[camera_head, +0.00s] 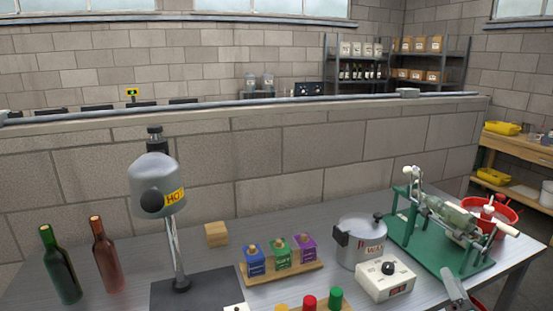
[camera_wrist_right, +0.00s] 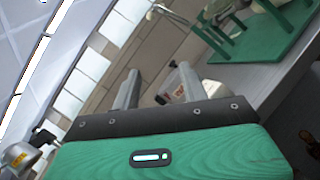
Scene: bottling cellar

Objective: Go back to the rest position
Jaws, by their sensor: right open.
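My right gripper (camera_head: 457,292) shows at the lower right of the head view, a grey finger in front of the table's right part, near the front of the green bench device. In the right wrist view my right gripper (camera_wrist_right: 157,84) has its two grey fingers apart, with nothing held between them. A pale object shows behind the fingers, too small to name. My left gripper is in neither view.
On the grey table (camera_head: 215,262) stand a green bottle (camera_head: 61,268), a brown bottle (camera_head: 106,258), a heat lamp (camera_head: 155,185), a wooden block (camera_head: 216,234), a box rack (camera_head: 284,276), a wax pot (camera_head: 362,247), a white control box (camera_head: 385,286) and the green device (camera_head: 427,252).

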